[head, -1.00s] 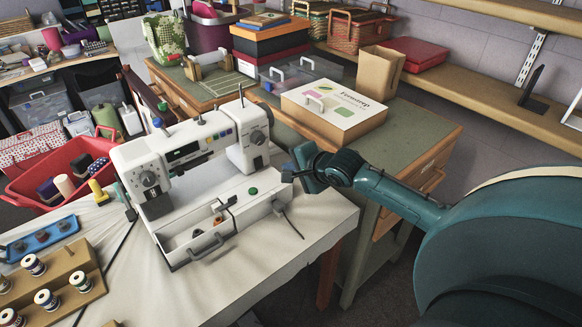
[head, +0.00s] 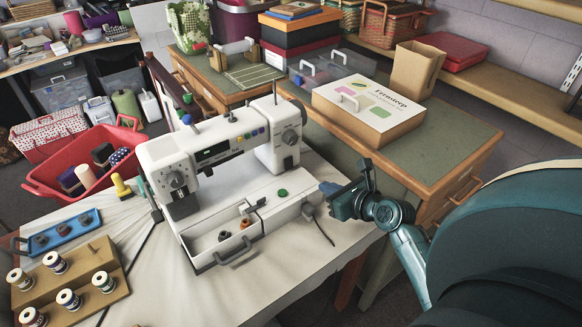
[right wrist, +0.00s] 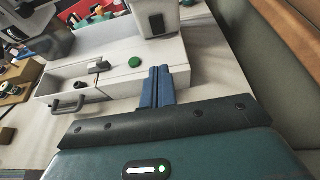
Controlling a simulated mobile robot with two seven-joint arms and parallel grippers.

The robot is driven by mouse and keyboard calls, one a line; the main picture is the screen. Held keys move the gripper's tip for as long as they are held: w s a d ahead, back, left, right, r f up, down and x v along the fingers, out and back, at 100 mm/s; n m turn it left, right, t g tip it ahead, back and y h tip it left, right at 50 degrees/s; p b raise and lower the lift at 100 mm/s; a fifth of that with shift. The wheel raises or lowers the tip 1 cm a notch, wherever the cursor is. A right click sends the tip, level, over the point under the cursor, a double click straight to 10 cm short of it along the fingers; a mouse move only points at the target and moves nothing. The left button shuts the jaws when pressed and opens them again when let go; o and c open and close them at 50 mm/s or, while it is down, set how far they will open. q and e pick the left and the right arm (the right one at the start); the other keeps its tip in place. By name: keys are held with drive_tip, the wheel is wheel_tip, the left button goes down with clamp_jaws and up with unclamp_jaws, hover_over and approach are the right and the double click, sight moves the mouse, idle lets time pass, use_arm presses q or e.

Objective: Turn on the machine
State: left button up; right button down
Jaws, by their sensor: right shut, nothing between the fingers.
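The white sewing machine (head: 215,150) stands on the cloth-covered table. A green round button (head: 282,193) sits on its flat base, to the right of the open drawer (head: 222,245). The button also shows in the right wrist view (right wrist: 134,62). My right gripper (head: 325,187) is shut and empty, beside the right end of the base and a short way right of the button. In the right wrist view its closed blue fingers (right wrist: 158,72) point toward the machine, with the button just left of their tips. My left gripper is not in view.
A thread rack (head: 112,297) with several spools and a blue tray (head: 58,236) lie on the table's left. A red basket (head: 50,188) stands behind them. A box (head: 368,128) sits on the green-topped desk (head: 452,123). The cloth in front of the machine is clear.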

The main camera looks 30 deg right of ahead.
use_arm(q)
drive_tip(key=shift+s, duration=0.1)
use_arm(e)
drive_tip(key=shift+s+d, duration=0.1)
drive_tip(key=shift+s, duration=0.05)
drive_tip(key=b, duration=0.1)
approach(290, 169)
drive_tip(key=x, duration=0.5)
drive_tip(key=shift+f, duration=0.25)
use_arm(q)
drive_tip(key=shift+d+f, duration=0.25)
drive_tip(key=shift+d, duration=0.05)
use_arm(e)
drive_tip(key=shift+w, duration=0.75)
